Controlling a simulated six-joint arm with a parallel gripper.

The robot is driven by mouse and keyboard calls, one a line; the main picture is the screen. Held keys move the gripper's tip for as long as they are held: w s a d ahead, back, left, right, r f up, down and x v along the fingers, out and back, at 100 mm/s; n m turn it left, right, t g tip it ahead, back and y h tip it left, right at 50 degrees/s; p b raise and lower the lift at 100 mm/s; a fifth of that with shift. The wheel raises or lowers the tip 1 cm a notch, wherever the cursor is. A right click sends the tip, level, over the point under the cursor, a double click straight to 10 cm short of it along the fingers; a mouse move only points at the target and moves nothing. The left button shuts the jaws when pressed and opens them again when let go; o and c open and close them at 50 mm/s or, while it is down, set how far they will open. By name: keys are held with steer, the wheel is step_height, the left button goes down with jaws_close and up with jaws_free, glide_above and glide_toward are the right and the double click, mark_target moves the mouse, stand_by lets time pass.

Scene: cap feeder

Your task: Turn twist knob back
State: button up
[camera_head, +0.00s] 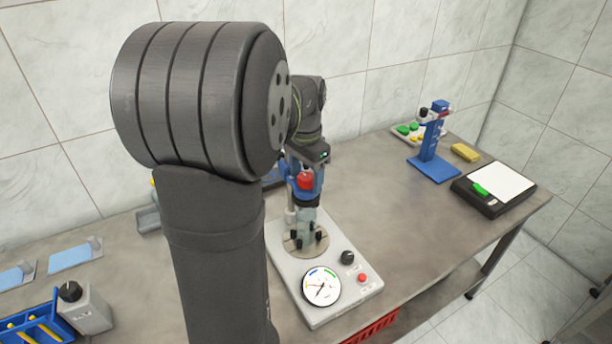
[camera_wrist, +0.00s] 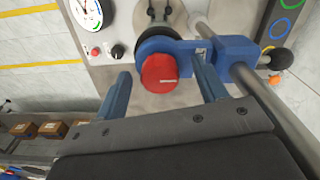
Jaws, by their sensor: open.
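A round red knob (camera_wrist: 161,74) with a small white mark shows in the wrist view, mounted on a blue head (camera_wrist: 187,46). The red knob also shows in the head view (camera_head: 305,181), above the pale base. My gripper (camera_wrist: 163,90) is open, with one blue finger on each side of the red knob. The left finger is clearly apart from it; I cannot tell whether the right finger touches the knob or the blue head. My arm hides part of the device in the head view.
The device's pale base (camera_head: 302,297) carries a dial gauge (camera_head: 321,286), a black knob (camera_head: 347,257) and a red button (camera_head: 363,278). A blue stand (camera_head: 435,160) and a black scale (camera_head: 493,190) are at right. A grey box with a black knob (camera_head: 70,291) is at left.

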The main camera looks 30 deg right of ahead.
mark_target(306, 176)
steer(key=shift+r, duration=0.1)
steer(key=shift+r, duration=3.45)
step_height(306, 176, down, 7)
steer(key=shift+f, duration=0.1)
